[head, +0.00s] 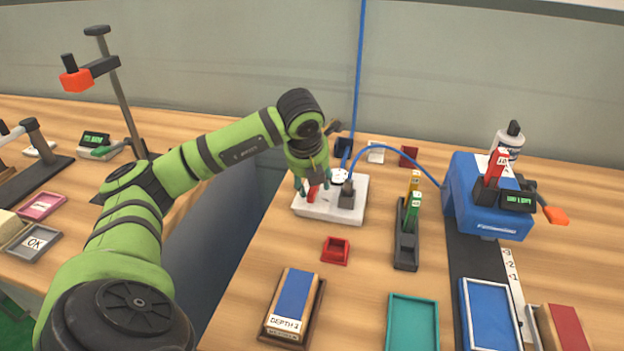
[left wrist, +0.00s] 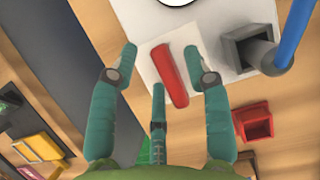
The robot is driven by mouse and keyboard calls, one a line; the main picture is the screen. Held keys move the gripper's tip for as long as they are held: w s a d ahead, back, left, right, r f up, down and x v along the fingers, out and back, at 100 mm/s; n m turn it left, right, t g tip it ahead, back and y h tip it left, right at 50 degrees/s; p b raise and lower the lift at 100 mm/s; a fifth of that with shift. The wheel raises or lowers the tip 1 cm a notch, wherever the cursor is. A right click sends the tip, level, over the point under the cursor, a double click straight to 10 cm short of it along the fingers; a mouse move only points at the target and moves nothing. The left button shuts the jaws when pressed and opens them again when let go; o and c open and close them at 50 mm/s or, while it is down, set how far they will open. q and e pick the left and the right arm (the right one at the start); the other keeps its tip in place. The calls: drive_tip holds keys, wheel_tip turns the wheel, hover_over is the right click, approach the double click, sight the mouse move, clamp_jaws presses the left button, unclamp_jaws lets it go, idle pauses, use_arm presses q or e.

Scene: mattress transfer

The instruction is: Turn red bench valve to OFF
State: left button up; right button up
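The red valve handle (head: 313,192) sits on a white base plate (head: 330,212) on the right bench, partly hidden by my left gripper. In the left wrist view the red handle (left wrist: 170,76) is a long bar lying slantwise on the white plate (left wrist: 247,14). I see no clear contact. I cannot read any OFF mark. My right gripper is not in view.
Beside the handle stand a round white gauge (head: 338,176) and a grey block (head: 347,195) with a blue hose (head: 400,155) to a blue machine (head: 465,195). A small red tray (head: 336,250) and a dark rack (head: 406,248) with upright tools stand nearer. Bare wood lies between.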

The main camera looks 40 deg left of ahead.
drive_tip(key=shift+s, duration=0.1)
use_arm(q)
drive_tip(key=shift+r, duration=0.1)
drive_tip(key=v, duration=1.2)
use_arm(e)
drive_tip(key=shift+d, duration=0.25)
